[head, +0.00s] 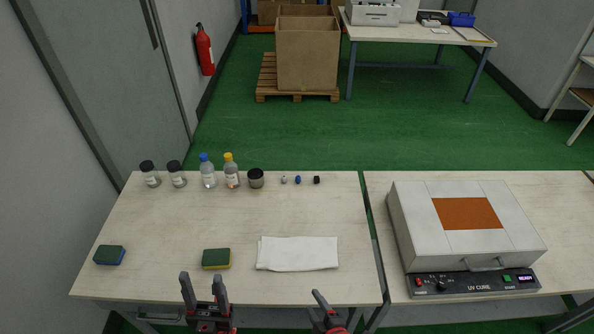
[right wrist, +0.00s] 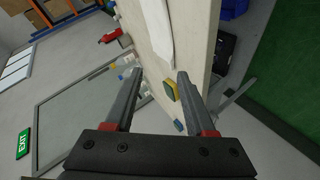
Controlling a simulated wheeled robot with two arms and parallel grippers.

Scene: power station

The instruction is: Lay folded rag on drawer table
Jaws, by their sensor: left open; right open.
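The folded rag (head: 297,254) is white and lies flat near the front right of the left table (head: 180,225), which has a drawer handle (head: 160,316) below its front edge. In the right wrist view the rag (right wrist: 158,28) is a white strip on the sideways table. My left gripper (head: 201,280) is open and empty at the front edge, in front of a green and yellow sponge (head: 216,259). My right gripper (head: 328,306) is at the front edge near the rag's right part, apart from it; the right wrist view shows its jaws (right wrist: 155,78) open and empty.
A green and blue sponge (head: 109,255) lies at the left. Jars, bottles (head: 208,172) and small pieces (head: 298,180) line the back. A UV cure box (head: 465,225) stands on the right table, past a narrow gap. The left table's middle is clear.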

